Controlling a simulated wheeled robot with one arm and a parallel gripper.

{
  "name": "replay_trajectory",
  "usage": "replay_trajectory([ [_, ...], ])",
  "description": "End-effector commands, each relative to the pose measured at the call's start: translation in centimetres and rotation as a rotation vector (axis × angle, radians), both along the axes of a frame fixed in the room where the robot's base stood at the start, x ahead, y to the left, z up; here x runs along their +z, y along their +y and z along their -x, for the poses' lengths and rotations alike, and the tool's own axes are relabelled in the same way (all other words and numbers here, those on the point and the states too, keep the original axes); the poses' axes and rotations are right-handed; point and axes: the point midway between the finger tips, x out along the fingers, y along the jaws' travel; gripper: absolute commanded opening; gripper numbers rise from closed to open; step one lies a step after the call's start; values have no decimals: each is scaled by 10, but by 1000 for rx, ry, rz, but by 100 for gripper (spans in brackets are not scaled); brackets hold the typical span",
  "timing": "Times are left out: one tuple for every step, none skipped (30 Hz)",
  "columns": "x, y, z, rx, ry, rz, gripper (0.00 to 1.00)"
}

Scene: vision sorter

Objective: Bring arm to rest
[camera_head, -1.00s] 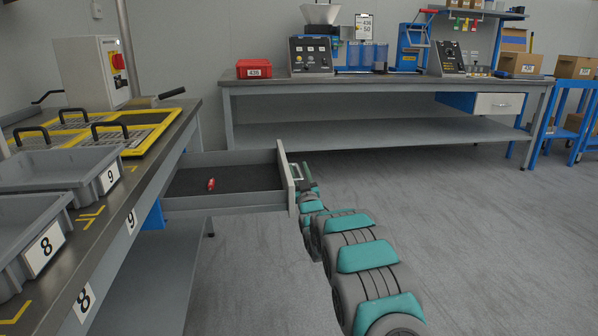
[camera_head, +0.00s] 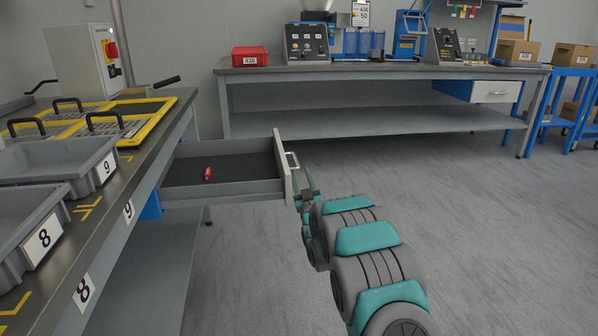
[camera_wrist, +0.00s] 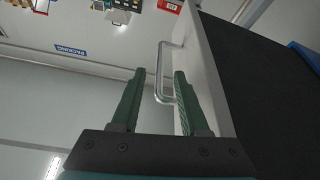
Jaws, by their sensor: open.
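My gripper (camera_wrist: 155,98) is open in the wrist view, its two green fingers apart. The metal handle (camera_wrist: 163,75) of the open drawer (camera_head: 225,188) shows just beyond and between the fingertips. I cannot tell whether a finger touches it. In the head view my grey and teal arm reaches forward to the drawer front, and my gripper (camera_head: 308,187) is small beside the handle (camera_head: 293,161). The drawer is pulled out from the left workbench, with a small red object (camera_head: 208,174) on its dark floor.
The left workbench (camera_head: 150,165) carries grey bins (camera_head: 85,163) labelled 8 and 9 and yellow-framed trays (camera_head: 150,128). A long bench (camera_head: 400,70) with a red box (camera_head: 250,57) and machines stands at the back. A blue cart (camera_head: 560,95) is at right. The floor (camera_head: 480,230) right of my arm is clear.

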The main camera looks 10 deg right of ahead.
Motion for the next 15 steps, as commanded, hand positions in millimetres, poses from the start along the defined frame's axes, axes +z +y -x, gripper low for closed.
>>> replay_trajectory([
  [0, 0, 1, 0, 0, 0, 45],
  [-1, 0, 2, 0, 0, 0, 45],
  [-1, 0, 2, 0, 0, 0, 45],
  [-1, 0, 2, 0, 0, 0, 45],
  [-1, 0, 2, 0, -1, 0, 45],
  [0, 0, 2, 0, -1, 0, 45],
  [0, 0, 2, 0, -1, 0, 45],
  [0, 0, 2, 0, -1, 0, 45],
  [0, 0, 2, 0, -1, 0, 45],
  [0, 0, 2, 0, -1, 0, 45],
  [0, 0, 2, 0, 1, 0, 45],
  [0, 0, 2, -1, 5, 0, 45],
  [1, 0, 2, -2, 12, 0, 45],
  [2, -1, 2, -4, 21, 1, 45],
  [3, -1, 2, -6, 39, 0, 45],
])
